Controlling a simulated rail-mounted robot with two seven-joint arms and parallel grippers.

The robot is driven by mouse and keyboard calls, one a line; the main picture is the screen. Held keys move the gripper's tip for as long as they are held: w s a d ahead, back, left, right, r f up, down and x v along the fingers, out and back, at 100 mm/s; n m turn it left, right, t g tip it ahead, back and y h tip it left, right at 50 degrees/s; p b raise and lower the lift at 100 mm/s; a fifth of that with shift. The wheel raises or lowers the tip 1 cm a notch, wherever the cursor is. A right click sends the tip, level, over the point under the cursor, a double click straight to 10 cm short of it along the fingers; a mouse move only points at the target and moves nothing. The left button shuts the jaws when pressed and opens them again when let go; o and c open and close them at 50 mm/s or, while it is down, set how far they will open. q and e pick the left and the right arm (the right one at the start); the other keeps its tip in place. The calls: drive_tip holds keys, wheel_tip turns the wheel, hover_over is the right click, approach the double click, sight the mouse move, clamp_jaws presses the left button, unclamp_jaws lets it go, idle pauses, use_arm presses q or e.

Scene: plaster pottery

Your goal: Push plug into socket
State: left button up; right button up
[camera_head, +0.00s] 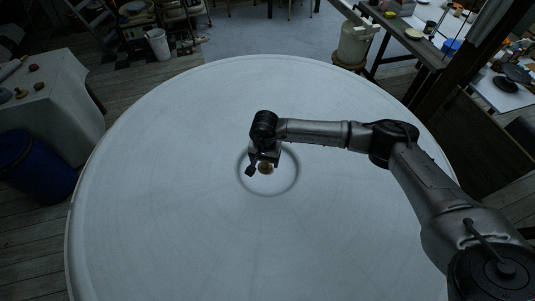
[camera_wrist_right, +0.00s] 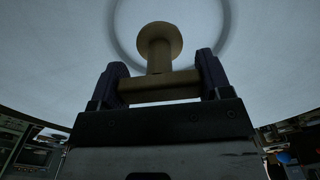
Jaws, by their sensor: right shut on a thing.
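My right gripper (camera_head: 259,166) is over the middle of the round pale table, pointing down. In the right wrist view, its two dark fingers (camera_wrist_right: 162,66) are shut on a tan plug (camera_wrist_right: 158,87). The plug's crossbar lies between the fingers, and a short post runs from it towards a round tan disc. I cannot tell whether this disc is the plug's end or a separate socket piece. A bit of tan also shows beside the fingers in the head view (camera_head: 265,168). No socket can be told apart clearly. My left gripper is not in view.
The round table (camera_head: 170,190) is bare around a darker ring (camera_head: 270,193) at its middle. A cloth-covered table (camera_head: 60,105) and a blue barrel (camera_head: 32,165) stand at the left. A workbench (camera_head: 425,50) with pottery stands at the back right.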

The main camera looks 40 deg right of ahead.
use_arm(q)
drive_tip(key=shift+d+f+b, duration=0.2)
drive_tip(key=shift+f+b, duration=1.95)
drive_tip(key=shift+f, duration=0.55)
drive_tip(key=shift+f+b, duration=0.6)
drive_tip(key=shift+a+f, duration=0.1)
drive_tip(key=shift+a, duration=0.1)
use_arm(e)
drive_tip(key=w+d+f+m, duration=0.3)
drive_tip(key=w+d+f, duration=0.1)
drive_tip(key=f, duration=0.4)
drive_tip(key=shift+w+d+f+m, duration=0.3)
drive_tip(key=shift+w+d+f, duration=0.1)
drive_tip(key=shift+d, duration=0.3)
use_arm(q)
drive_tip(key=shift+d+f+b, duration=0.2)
drive_tip(key=shift+b, duration=0.1)
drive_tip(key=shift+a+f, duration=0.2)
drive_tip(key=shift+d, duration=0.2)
